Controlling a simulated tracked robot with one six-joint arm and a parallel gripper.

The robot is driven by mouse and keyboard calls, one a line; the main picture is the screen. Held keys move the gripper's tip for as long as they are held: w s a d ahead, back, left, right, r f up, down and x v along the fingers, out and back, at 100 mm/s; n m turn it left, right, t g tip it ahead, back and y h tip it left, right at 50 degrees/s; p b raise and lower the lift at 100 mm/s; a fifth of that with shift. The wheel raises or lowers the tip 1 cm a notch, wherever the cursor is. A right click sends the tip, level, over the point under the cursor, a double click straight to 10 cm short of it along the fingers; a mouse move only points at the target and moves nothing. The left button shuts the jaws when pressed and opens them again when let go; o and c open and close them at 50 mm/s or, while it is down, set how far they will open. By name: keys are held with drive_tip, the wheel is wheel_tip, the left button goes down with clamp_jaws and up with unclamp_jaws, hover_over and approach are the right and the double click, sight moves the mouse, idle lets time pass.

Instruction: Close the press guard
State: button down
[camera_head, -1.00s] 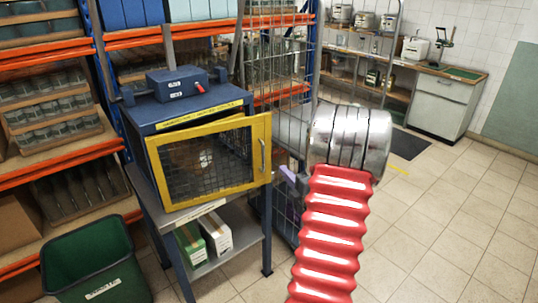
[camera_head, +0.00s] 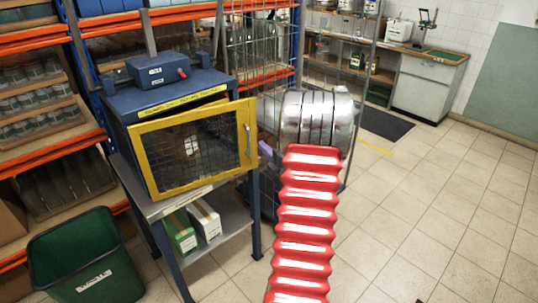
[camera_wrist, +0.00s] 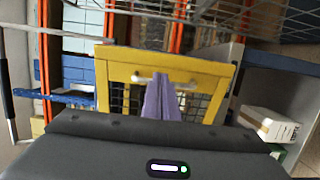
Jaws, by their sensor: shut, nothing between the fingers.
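The press guard (camera_head: 140,158) is a yellow-framed mesh door on the front of the blue press (camera_head: 180,93). It stands ajar, with a gap at its top and its handle side out from the press. Its handle (camera_head: 249,143) is on the right edge. In the wrist view the guard (camera_wrist: 205,68) fills the middle, with the pale handle (camera_wrist: 142,77) across its frame. My gripper (camera_wrist: 160,82) has its purple fingers together and empty, tips in front of the handle; I cannot tell if they touch. In the head view my gripper (camera_head: 266,150) shows just right of the guard, partly hidden by my arm.
The press stands on a grey stand (camera_head: 230,218) with boxes on its lower shelf. A green bin (camera_head: 52,250) is at the front left. Orange and blue racks and a wire mesh panel (camera_head: 262,60) are behind.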

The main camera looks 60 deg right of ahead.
sight(254, 138)
drive_tip(key=x, duration=0.7)
drive_tip(key=shift+w+d, duration=0.15)
drive_tip(key=shift+w, duration=0.25)
